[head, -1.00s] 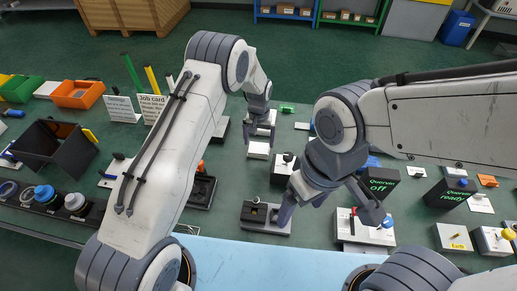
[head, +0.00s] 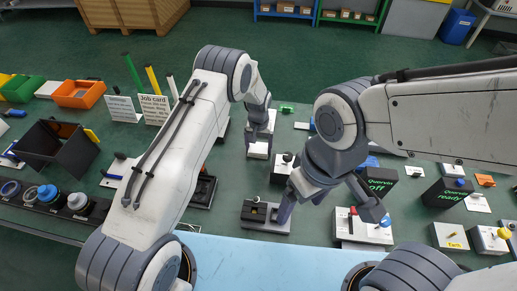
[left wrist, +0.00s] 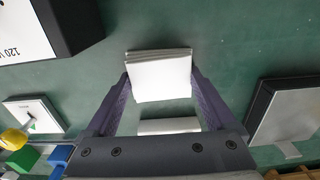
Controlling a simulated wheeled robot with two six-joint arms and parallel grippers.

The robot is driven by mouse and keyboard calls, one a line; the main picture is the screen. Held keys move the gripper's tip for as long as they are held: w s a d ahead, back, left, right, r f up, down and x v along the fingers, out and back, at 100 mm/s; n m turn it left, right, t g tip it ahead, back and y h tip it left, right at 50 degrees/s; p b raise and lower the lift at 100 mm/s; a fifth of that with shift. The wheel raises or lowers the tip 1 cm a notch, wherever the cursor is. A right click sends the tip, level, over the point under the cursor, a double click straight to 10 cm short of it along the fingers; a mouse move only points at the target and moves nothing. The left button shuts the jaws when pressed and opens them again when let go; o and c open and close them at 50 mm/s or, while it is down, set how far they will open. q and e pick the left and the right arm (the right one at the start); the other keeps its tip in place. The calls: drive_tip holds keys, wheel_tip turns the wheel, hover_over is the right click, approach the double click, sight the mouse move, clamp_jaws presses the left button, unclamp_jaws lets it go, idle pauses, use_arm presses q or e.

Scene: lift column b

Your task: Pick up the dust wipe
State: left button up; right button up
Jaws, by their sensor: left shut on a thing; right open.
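The dust wipe (head: 258,153) looks like a small white folded pad on the green bench, in the middle of the head view. My left gripper (head: 258,145) is at it, with the fingers on its two sides. In the left wrist view, my left gripper (left wrist: 160,88) is shut on the white folded wipe (left wrist: 160,78), its layered edge facing away. Whether the wipe still touches the bench I cannot tell. My right gripper (head: 332,208) is open and empty, above the front of the bench, with its fingers spread apart.
A dark fixture (head: 265,217) and a white-topped box (head: 365,230) lie under my right gripper. Black display boxes (head: 447,192) stand at right. Job card signs (head: 154,108) and an orange bin (head: 79,94) are at left. A second white piece (left wrist: 168,125) shows nearer the wrist camera.

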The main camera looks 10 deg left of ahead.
sight(259, 148)
use_arm(q)
wheel_tip(259, 148, up, 9)
drive_tip(key=shift+f+b, duration=0.1)
drive_tip(key=shift+b, duration=0.95)
drive_tip(key=shift+r, duration=0.6)
